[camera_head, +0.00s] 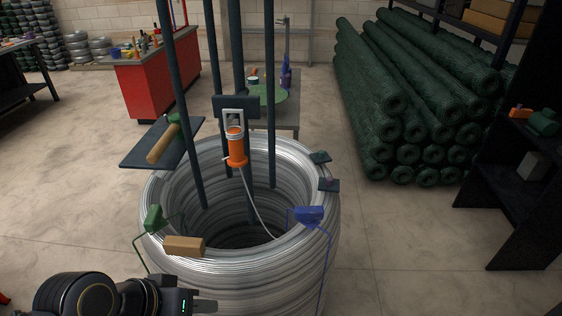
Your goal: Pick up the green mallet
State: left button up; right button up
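The green mallet lies on a small dark tray (137,157) left of the upright posts. Its tan, round wooden part (163,144) points toward me, and its green part (176,119) is at the far end, partly against a post. My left gripper (207,306) is at the bottom edge, low and in front of the wire coil, well apart from the mallet. Only a grey finger end shows, so its opening cannot be told. My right gripper is out of view.
A large silver wire coil (330,215) stands in the middle with dark posts rising from it. An orange tool (236,147) hangs between them. A green clamp (153,219), a wooden block (184,246) and a blue clamp (309,215) sit around the rim. Green mesh rolls (420,100) are stacked at right.

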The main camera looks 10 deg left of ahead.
aim_at(174, 131)
jog(key=j+z, duration=0.2)
jog(key=j, duration=0.3)
jog(key=k+j+z, duration=0.25)
jog(key=j, duration=0.2)
jog(key=j+z, duration=0.2)
jog(key=j, duration=0.3)
jog(key=i+j+z, duration=0.1)
jog(key=j+z, duration=0.35)
jog(key=j, duration=0.2)
